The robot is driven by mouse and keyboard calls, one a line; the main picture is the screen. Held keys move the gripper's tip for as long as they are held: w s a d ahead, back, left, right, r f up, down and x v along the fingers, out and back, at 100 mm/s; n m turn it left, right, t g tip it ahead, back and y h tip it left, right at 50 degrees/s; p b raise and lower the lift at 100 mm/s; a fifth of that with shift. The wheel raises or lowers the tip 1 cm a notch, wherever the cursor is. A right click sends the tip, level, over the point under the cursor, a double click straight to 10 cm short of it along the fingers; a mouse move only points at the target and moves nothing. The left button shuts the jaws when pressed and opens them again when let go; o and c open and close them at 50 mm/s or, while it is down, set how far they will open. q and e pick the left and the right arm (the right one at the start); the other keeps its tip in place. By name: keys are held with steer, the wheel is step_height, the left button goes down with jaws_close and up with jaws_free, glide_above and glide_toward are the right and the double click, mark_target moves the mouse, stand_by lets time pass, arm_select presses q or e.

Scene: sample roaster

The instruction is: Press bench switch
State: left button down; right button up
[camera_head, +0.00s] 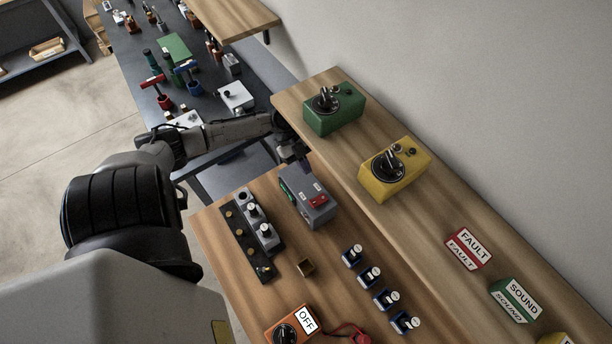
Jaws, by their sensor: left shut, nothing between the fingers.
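A grey switch box (322,214) with a red rocker or button (318,201) on its top and a green part (287,191) at its left side stands on the wooden bench; it looks like the bench switch. My left arm reaches in from the left. My left gripper (302,164) is shut and empty, pointing down by the far end of the grey box. I cannot tell whether the fingertips touch the box. My right gripper is not in view.
A black strip (240,250) with brass knobs and grey holders lies left of the box. Several blue switches (369,277) and an orange meter marked OFF (285,334) are nearer. Green (333,115) and yellow (385,190) boxes stand on the raised shelf. A dark bench (205,52) lies beyond.

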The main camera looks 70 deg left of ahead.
arm_select(q)
steer(key=shift+v, duration=0.85)
steer(key=shift+w, duration=0.15)
steer(key=s+d+f+n+g+y+p, duration=0.1)
steer(key=s+d+p, duration=0.15)
steer(key=d, duration=0.35)
steer(key=s+d+f+n+y+p, duration=0.1)
steer(key=s+d+n+y, duration=0.1)
steer(key=s+d, duration=0.35)
steer(key=s+d+n+g+y+p, duration=0.1)
steer(key=s+d, duration=0.1)
steer(key=d, duration=0.5)
steer(key=s+d+r+n+t+y+p, duration=0.2)
steer(key=d+r+n+t+y+p, duration=0.1)
steer(key=d+r+n, duration=0.4)
step_height(320, 180, up, 4)
steer(key=n+y, duration=0.1)
steer(key=n, duration=0.2)
steer(key=shift+s, duration=0.2)
